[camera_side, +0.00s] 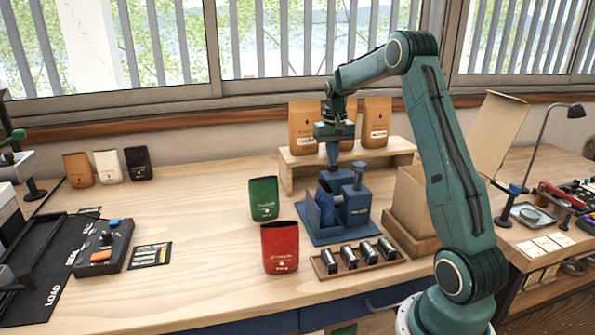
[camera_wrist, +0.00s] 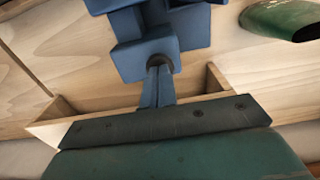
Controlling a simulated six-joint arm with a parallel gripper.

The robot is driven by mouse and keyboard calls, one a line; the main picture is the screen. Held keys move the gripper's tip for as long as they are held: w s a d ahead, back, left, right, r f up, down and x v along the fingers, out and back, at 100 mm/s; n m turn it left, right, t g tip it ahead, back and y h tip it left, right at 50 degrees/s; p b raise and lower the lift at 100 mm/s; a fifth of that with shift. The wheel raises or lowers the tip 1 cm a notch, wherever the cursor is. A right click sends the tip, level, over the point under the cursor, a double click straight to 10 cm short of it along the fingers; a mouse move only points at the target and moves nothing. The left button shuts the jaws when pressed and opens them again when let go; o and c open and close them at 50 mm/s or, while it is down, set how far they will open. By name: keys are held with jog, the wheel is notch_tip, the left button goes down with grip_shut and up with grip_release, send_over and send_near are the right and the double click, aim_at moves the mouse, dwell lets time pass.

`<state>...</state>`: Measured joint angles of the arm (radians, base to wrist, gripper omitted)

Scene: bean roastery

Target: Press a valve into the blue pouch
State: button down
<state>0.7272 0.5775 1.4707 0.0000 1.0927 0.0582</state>
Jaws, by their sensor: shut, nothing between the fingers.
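The blue press (camera_side: 354,207) stands on a blue base plate, with what looks like the blue pouch (camera_side: 326,212) upright at its left side. My gripper (camera_side: 333,166) is shut and empty, pointing down at the top of the press. In the wrist view, my blue fingertips (camera_wrist: 160,70) are together at a dark round part (camera_wrist: 160,61) of the press (camera_wrist: 145,40). I cannot tell whether they touch it. Several small dark pieces with pale tops, perhaps valves (camera_side: 348,256), sit in a wooden tray (camera_side: 330,275) in front of the press.
A red pouch (camera_side: 280,248) and a green pouch (camera_side: 264,199) stand left of the press. A wooden shelf (camera_side: 300,160) with tan pouches is behind it. An open box (camera_side: 411,200) stands at right.

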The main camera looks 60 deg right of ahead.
jog(key=shift+r, duration=3)
jog(key=shift+a+r, duration=0.15)
jog(key=shift+a, duration=0.1)
jog(key=s+a+r+n+t, duration=0.1)
jog(key=s+a+r, duration=0.15)
jog(key=a, duration=0.45)
jog(key=s+a+r+n+t+h, duration=0.1)
jog(key=a+r+n, duration=0.15)
jog(key=a, duration=0.45)
jog(key=s+a+r+n, duration=0.1)
jog(key=s+a+r, duration=0.1)
jog(key=a+r, duration=0.3)
jog(key=s+a+f+n+t, duration=0.1)
jog(key=s+a+f+n, duration=0.1)
jog(key=s+a, duration=0.5)
jog(key=s+a+f+n+t+y, duration=0.1)
jog(key=s+a+f+n+t, duration=0.1)
jog(key=s+a, duration=0.5)
jog(key=shift+s+a+f+t, duration=0.3)
jog(key=shift+s+a+f, duration=0.1)
jog(key=shift+s+f, duration=0.25)
